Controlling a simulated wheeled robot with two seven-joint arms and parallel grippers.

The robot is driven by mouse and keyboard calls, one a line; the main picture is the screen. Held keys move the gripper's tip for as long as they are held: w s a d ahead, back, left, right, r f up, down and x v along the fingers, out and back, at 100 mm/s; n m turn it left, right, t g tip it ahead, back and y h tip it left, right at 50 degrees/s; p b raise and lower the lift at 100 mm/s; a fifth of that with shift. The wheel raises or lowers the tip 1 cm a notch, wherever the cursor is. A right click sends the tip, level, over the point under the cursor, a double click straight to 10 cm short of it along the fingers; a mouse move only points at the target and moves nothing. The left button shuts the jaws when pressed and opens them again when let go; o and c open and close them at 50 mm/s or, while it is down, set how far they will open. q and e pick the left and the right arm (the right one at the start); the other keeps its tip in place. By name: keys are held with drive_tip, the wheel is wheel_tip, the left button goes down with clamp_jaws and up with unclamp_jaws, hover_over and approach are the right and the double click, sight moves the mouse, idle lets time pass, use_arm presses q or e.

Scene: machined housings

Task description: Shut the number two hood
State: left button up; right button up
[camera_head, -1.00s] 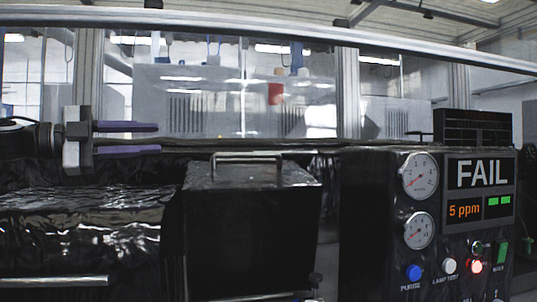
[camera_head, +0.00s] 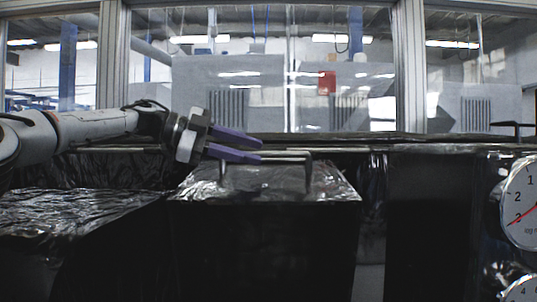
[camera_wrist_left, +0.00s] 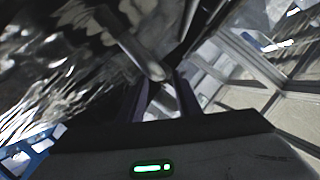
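A dark, shiny box-like hood (camera_head: 265,240) with a metal bar handle (camera_head: 290,153) on top stands in the middle of the head view. I see no number on it and cannot tell how far its lid is shut. My left gripper (camera_head: 261,151) comes in from the left at the handle. Its two purple fingers are apart, their tips overlapping the bar's left part. In the left wrist view a rounded bar (camera_wrist_left: 140,55) shows just ahead of the fingers (camera_wrist_left: 160,85); contact is unclear. My right gripper is not in view.
Another dark, shiny housing (camera_head: 70,220) lies to the left, below my arm. A dial gauge (camera_head: 525,205) on a black panel is cut off at the right edge. A long ledge and glass windows (camera_head: 345,80) run behind the hood.

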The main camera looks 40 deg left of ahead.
sight(258, 152)
use_arm(q)
drive_tip(key=shift+x, duration=2.25)
drive_tip(key=shift+r, duration=0.1)
clamp_jaws()
